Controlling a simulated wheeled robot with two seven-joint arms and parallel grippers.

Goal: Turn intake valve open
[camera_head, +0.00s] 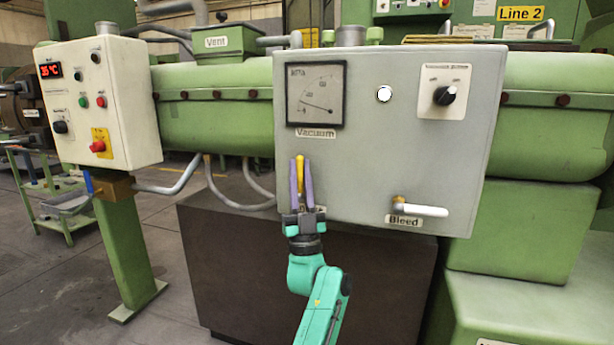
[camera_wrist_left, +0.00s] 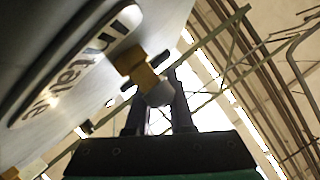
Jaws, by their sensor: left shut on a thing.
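The intake valve shows its yellow handle (camera_head: 300,172) upright at the lower left of the grey panel (camera_head: 380,140). My left gripper (camera_head: 300,163) comes from below, its two fingers on either side of the handle, and is shut on it. In the left wrist view the brass valve body (camera_wrist_left: 133,64) sticks out beside the "Intake" label (camera_wrist_left: 75,62); a pale round end (camera_wrist_left: 160,94) lies between the fingers of the left gripper (camera_wrist_left: 158,100). The handle itself is hard to make out there. In the head view the gripper mostly hides the intake label. My right gripper is not in view.
The panel carries a vacuum gauge (camera_head: 316,95), a white round lamp or button (camera_head: 384,94), a black rotary knob (camera_head: 444,95) and a white bleed lever (camera_head: 425,210) lying level to the right. A control box (camera_head: 120,95) stands at the left.

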